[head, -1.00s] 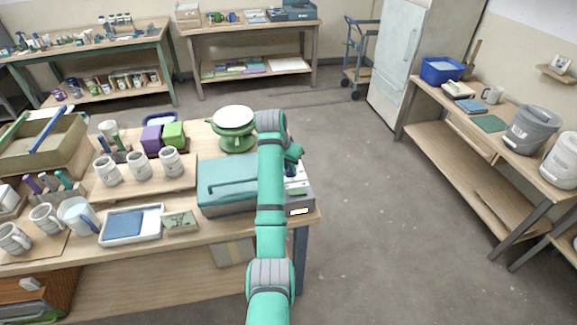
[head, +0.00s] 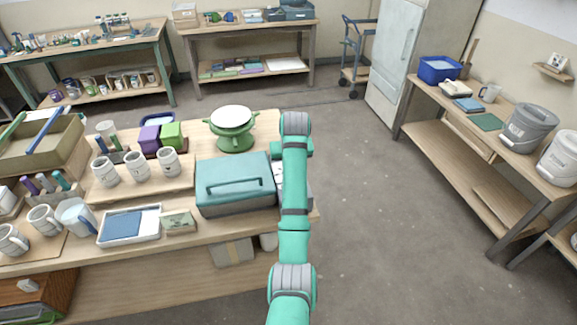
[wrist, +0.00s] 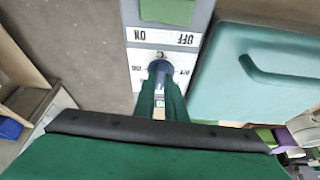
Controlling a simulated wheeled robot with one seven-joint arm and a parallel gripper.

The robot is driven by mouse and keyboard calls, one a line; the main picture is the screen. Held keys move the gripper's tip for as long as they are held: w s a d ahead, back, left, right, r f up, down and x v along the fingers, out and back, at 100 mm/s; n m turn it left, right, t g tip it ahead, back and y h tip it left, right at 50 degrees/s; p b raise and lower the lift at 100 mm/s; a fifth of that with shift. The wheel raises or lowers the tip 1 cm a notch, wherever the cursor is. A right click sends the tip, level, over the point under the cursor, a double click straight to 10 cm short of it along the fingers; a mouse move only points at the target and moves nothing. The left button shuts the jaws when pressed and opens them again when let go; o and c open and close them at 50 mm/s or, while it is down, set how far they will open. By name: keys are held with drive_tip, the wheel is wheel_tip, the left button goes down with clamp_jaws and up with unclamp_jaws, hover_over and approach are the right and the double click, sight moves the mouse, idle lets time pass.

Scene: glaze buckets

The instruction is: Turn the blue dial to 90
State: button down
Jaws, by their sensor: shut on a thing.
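In the wrist view the blue dial (wrist: 160,67) sits on a pale control panel (wrist: 142,54), with small printed marks around it that I cannot read reliably. My gripper (wrist: 161,78) has its two green fingers closed on the dial from either side. The dial's pointer and exact setting are hard to tell. An upside-down ON/OFF label and a green switch (wrist: 168,10) are on the same panel. In the head view my arm hides the dial, the gripper and most of the panel.
A teal case with a handle (head: 235,185) stands right beside the panel, also in the wrist view (wrist: 270,75). A green stand with a white top (head: 233,125) is behind it. Mugs (head: 105,171) and a tray (head: 130,225) are to the left. Floor right of the table is clear.

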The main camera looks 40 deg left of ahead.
drive_tip(key=shift+n, duration=0.5)
drive_tip(key=c, duration=1.8)
unclamp_jaws()
drive_tip(key=v, duration=1)
drive_tip(key=shift+d+r, duration=0.3)
drive_tip(key=shift+r, duration=0.1)
drive_tip(key=shift+w, duration=0.1)
